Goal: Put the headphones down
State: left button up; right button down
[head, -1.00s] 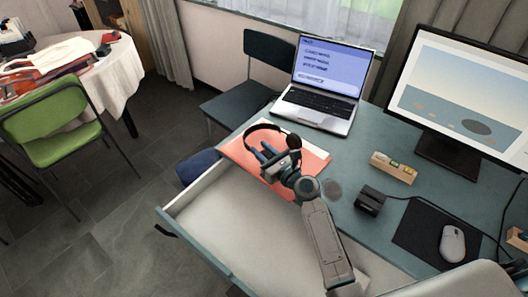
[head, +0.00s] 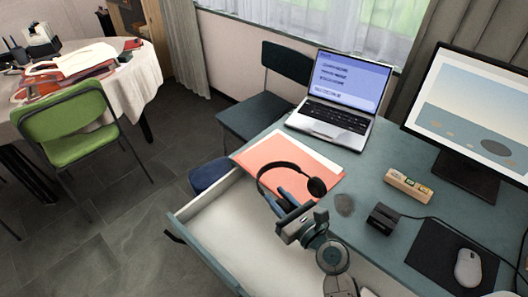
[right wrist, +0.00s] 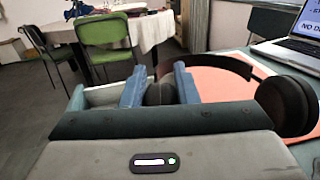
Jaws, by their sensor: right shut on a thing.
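The black headphones (head: 290,167) are in my right gripper (head: 281,199), whose blue fingers are shut on one ear cup. In the right wrist view that ear cup (right wrist: 160,93) sits between the two fingers. The headband arcs away to the right, to the other ear cup (right wrist: 287,106). In the head view the headphones overlap the near part of the coral folder (head: 262,151) and the desk's front edge by the open drawer. I cannot tell whether they touch the folder. My left gripper is not in view.
The drawer (head: 222,228) stands open with a pale, empty-looking inside. The laptop (head: 338,115), a wooden block holder (head: 408,185), a small black box (head: 382,218), a mouse (head: 467,268) and a monitor (head: 470,120) stand on the desk (head: 365,170). A dark chair (head: 262,113) stands behind.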

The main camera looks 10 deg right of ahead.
jog(key=shift+s+d+m+h, duration=0.2)
jog(key=shift+d+m+h, duration=0.1)
jog(key=shift+d+h, duration=0.15)
jog(key=shift+s+d+r+m+t+h, duration=0.9)
jog(key=shift+s+d+r+m+h, duration=0.85)
jog(key=shift+d+h, duration=1.65)
jog(key=w+a+f+n+y, duration=0.1)
jog(key=a+y, duration=0.1)
jog(key=w+a+f+n+g+y, duration=0.1)
jog(key=a+y, duration=0.1)
jog(key=y, duration=0.1)
jog(key=w+a+f+n+y, duration=0.1)
jog(key=a+n+y, duration=0.1)
jog(key=a, duration=0.1)
jog(key=shift+w+a+f+g, duration=0.1)
jog(key=shift+w+f+g, duration=0.15)
jog(key=shift+w+g, duration=0.1)
jog(key=shift+a+y, duration=0.25)
jog(key=shift+y, duration=0.1)
jog(key=shift+w, duration=0.1)
